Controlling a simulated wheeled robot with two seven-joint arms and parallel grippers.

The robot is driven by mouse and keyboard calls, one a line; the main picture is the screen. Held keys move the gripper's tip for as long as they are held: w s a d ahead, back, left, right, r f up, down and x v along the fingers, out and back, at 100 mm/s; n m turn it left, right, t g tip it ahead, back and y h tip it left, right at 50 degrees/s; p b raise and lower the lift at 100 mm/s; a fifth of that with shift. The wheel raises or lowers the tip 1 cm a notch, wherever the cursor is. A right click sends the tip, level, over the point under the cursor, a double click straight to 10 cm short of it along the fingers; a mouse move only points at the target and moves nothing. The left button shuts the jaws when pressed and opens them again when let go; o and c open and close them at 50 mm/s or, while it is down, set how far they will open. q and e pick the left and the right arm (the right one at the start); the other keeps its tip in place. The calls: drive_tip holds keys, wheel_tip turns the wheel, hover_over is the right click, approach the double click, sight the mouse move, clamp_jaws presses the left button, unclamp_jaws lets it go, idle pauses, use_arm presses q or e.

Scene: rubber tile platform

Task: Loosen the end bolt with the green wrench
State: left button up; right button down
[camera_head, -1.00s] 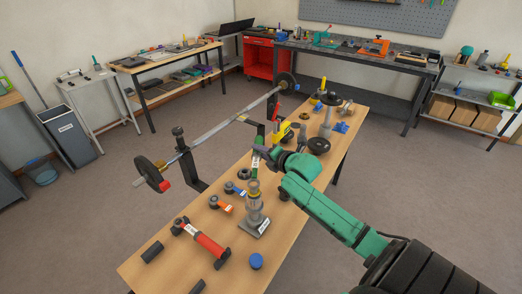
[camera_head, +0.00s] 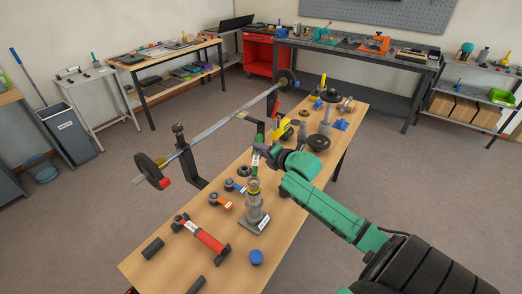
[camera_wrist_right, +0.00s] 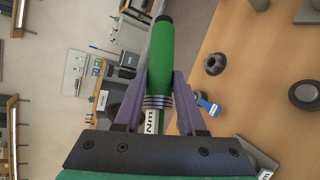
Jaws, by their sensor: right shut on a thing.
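My right gripper (camera_head: 262,150) is shut on the green wrench (camera_head: 255,159), over the left edge of the wooden bench. In the right wrist view the wrench's green handle (camera_wrist_right: 155,62) runs up between the purple fingers (camera_wrist_right: 157,103), with a ringed collar and a white label marked Nm below it. The wrench's working end is hidden. A long metal bar (camera_head: 215,127) runs on black stands beside the bench, with a dark disc (camera_head: 148,170) and a red piece (camera_head: 165,183) at its near end. I cannot make out which part is the end bolt. My left gripper is not in view.
The bench (camera_head: 180,262) holds a red-handled tool (camera_head: 209,239), small orange (camera_head: 222,201) and blue (camera_head: 236,187) tools, a grey stand (camera_head: 255,217) and a blue cap (camera_head: 257,257). The floor left of the bar is clear.

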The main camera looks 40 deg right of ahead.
sight(253, 153)
drive_tip(key=shift+r, duration=0.1)
drive_tip(key=shift+f+b, duration=0.6)
drive_tip(key=shift+f, duration=0.45)
drive_tip(key=shift+w+a+r, duration=0.1)
drive_tip(key=shift+w+a, duration=0.05)
drive_tip(key=shift+w, duration=0.05)
drive_tip(key=shift+w+a+n+y, duration=0.4)
drive_tip(key=shift+n+y, duration=0.15)
drive_tip(key=shift+y, duration=0.15)
drive_tip(key=shift+w+a+n+y, duration=0.35)
drive_tip(key=shift+n+y, duration=0.2)
drive_tip(key=shift+y, duration=0.15)
drive_tip(key=shift+a, duration=0.15)
